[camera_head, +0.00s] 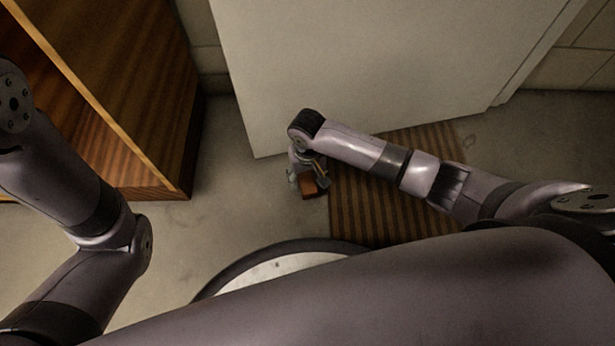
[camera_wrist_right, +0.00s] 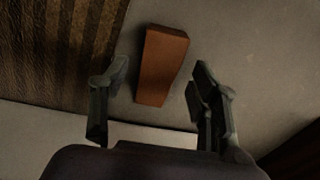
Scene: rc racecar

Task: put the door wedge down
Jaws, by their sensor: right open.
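The door wedge (camera_head: 309,188) is a reddish-brown block. In the head view it lies on the grey floor just left of the striped mat, close to the door. In the right wrist view the wedge (camera_wrist_right: 162,65) sits between the two fingers, with a gap showing on each side. My right gripper (camera_head: 308,180) is low over the wedge, and its fingers (camera_wrist_right: 155,92) are open and apart from it. The wrist partly hides the wedge in the head view. My left arm comes in at the left, but its gripper is out of view.
A large pale door (camera_head: 350,60) stands right behind the right gripper. A brown striped mat (camera_head: 385,215) lies to the right on the floor. A wooden cabinet (camera_head: 130,90) stands at the left. Bare floor (camera_head: 240,190) lies between cabinet and wedge.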

